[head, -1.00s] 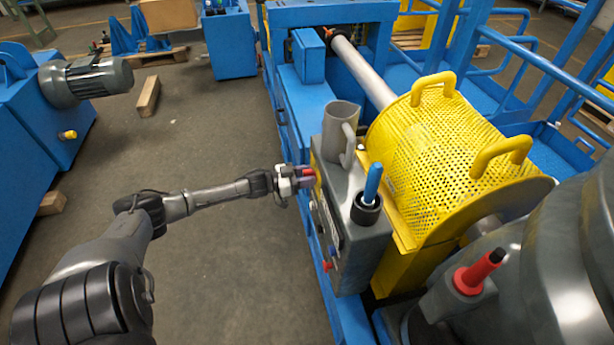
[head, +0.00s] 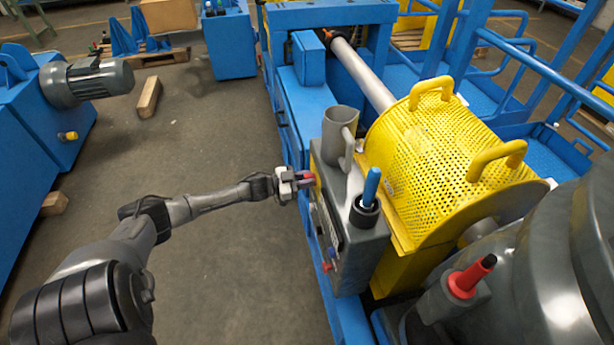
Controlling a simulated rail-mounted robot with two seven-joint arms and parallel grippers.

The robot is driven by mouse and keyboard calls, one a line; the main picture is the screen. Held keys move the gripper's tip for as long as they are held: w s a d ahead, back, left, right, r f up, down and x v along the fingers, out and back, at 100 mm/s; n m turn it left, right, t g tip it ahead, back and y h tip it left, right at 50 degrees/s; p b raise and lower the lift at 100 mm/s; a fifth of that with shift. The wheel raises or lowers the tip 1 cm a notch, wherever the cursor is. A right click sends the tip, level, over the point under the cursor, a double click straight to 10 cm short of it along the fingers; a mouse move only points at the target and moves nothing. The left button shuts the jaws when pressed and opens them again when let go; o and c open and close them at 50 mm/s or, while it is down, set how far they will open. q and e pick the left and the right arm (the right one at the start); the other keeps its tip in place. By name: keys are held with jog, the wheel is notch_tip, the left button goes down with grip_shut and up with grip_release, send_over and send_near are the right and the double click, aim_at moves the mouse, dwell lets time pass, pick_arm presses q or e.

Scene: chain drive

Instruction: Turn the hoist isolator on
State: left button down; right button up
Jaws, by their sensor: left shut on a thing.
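The hoist isolator (head: 305,179) is a small red handle on the left face of a grey control box (head: 352,254), with a bit of yellow around it. My left gripper (head: 303,183) reaches in from the left, level with the handle, and is shut on it. The fingers hide much of the handle, and its exact angle is too small to tell. My right gripper is not in view.
A yellow perforated guard (head: 440,150) stands to the right.

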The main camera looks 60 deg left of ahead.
pick_arm(q)
jog(key=m+p, duration=0.1)
jog(key=m, duration=0.3)
jog(key=shift+d+m+p, duration=0.2)
jog(key=shift+m+p, duration=0.1)
jog(key=shift+p, duration=0.1)
jog(key=m, duration=0.4)
jog(key=shift+s+d+f+m, duration=0.1)
jog(key=shift+d+f+m, duration=0.1)
jog(key=shift+m, duration=0.1)
jog(key=m, duration=0.2)
jog(key=shift+f+m, duration=0.15)
jog(key=shift+m, duration=0.15)
jog(key=shift+f+m, duration=0.1)
jog(key=shift+m, duration=1.6)
jog(key=c, duration=1)
grip_release()
jog(key=shift+c, duration=0.2)
jog(key=shift+s, duration=0.15)
